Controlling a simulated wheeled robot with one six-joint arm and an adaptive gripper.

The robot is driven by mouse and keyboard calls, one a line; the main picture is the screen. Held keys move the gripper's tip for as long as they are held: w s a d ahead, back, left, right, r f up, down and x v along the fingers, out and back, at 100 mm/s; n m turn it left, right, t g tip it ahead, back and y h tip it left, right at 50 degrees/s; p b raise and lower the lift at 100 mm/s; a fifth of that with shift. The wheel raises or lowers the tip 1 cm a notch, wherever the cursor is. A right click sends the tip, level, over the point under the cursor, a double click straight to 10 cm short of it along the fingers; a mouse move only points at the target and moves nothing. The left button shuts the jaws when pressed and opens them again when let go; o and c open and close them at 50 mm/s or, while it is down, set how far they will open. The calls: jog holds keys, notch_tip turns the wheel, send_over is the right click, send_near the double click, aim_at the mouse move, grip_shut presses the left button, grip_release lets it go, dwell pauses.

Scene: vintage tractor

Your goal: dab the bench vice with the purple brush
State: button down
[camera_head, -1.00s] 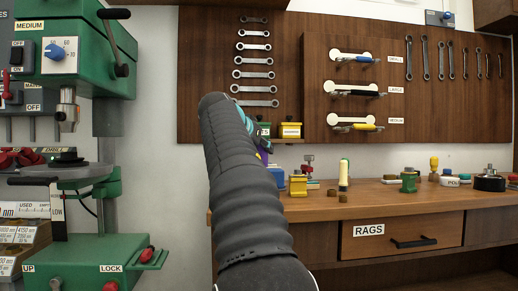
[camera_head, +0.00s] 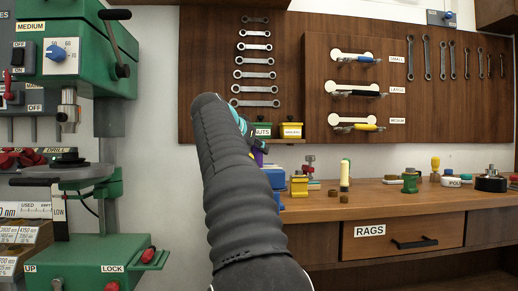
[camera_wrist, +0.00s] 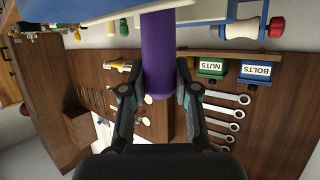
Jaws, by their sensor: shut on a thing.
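The purple brush shows in the wrist view as a thick purple handle (camera_wrist: 157,55), gripped between the two fingers of my gripper (camera_wrist: 160,88). In the head view a small bit of purple (camera_head: 258,157) shows beside my arm, and my gripper (camera_head: 240,121) is mostly hidden behind the arm. A blue body at the top of the wrist view (camera_wrist: 75,10), likely the bench vice, lies close to the brush's far end. In the head view a blue part (camera_head: 275,179) shows behind my arm. Contact cannot be told.
The wooden bench (camera_head: 385,200) holds a yellow block (camera_head: 299,186), a cream cylinder (camera_head: 345,174) and a green piece (camera_head: 410,183). A green drill press (camera_head: 75,70) stands at left.

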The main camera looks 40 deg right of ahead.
jog(key=shift+d, duration=0.1)
jog(key=shift+s+d, duration=0.5)
jog(key=shift+d, duration=0.2)
jog(key=shift+w+a, duration=0.1)
jog(key=shift+w+a, duration=0.4)
jog(key=shift+a, duration=0.3)
jog(key=shift+r, duration=0.15)
jog(key=shift+r+p, duration=0.6)
jog(key=shift+p, duration=0.25)
jog(key=shift+r+p, duration=2.1)
jog(key=shift+r, duration=0.4)
